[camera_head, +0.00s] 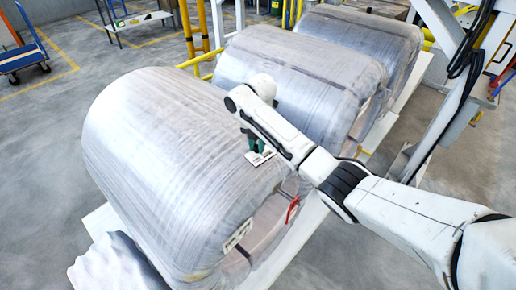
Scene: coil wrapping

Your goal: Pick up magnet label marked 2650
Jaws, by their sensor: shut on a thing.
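My white arm reaches in from the lower right. My gripper (256,148) points down at the right side of the nearest wrapped coil (150,145). It is shut on a small white label (259,157) with dark print, which lies at or just above the coil's wrapped surface. I cannot tell whether the label still touches the coil. The print is too small to read, so I cannot confirm 2650. The gripper's fingers are dark green and partly hidden by the arm's wrist.
Another white label (238,235) and a red tag (292,209) sit on the coil's end. Two more wrapped coils (300,80) (362,42) stand behind. Yellow rails (189,30) are at the back, a blue cart (22,58) far left. A metal frame (450,110) stands right.

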